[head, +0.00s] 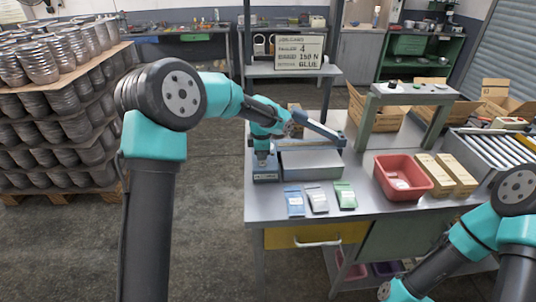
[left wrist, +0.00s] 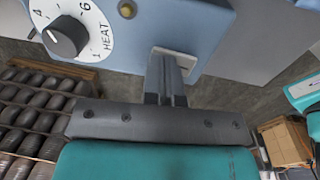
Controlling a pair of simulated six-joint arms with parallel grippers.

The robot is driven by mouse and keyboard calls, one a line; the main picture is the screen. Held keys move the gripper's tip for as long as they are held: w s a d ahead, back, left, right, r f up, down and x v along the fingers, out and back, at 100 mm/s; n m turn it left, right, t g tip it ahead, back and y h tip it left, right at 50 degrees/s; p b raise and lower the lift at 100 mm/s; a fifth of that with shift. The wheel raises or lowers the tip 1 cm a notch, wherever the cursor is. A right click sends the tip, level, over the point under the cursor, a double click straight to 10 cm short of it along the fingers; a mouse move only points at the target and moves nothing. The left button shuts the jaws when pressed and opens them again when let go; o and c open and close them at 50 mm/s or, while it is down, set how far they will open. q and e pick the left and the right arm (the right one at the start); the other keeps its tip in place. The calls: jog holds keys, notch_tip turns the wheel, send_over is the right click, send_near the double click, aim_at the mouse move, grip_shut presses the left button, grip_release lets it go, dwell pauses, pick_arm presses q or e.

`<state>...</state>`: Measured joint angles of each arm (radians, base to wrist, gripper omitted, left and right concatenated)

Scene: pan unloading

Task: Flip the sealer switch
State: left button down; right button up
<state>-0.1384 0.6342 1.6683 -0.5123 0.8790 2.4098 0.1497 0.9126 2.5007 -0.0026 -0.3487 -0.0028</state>
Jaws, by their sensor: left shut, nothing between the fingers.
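The sealer (head: 310,164) stands on the metal table, with a blue base and a lever arm raised at an angle. In the left wrist view, its blue housing (left wrist: 205,22) shows a black heat dial (left wrist: 66,37) on a white numbered plate and a small yellow lamp. My left gripper (head: 262,158) is over the sealer's left front end. In the left wrist view, its fingers (left wrist: 172,62) are shut with nothing between them, their tips at a pale rectangular part on the housing edge. The fingers cover much of that part; I cannot tell the switch's position or whether they touch it. My right gripper is not in view.
A red bin (head: 402,178) and cardboard boxes (head: 446,174) stand to the right. A job card sign (head: 299,52) stands behind.

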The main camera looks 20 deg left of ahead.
pick_arm(q)
jog(key=shift+d+f, duration=0.1)
jog(key=shift+d, duration=0.05)
jog(key=shift+s, duration=0.1)
jog(key=shift+s+d+r, duration=0.2)
jog(key=shift+s, duration=0.45)
jog(key=shift+r, duration=0.15)
notch_tip(320, 180, up, 14)
jog(key=s, duration=0.1)
jog(key=shift+s+d+f, duration=0.2)
jog(key=shift+s+d, duration=0.1)
dwell(0.5)
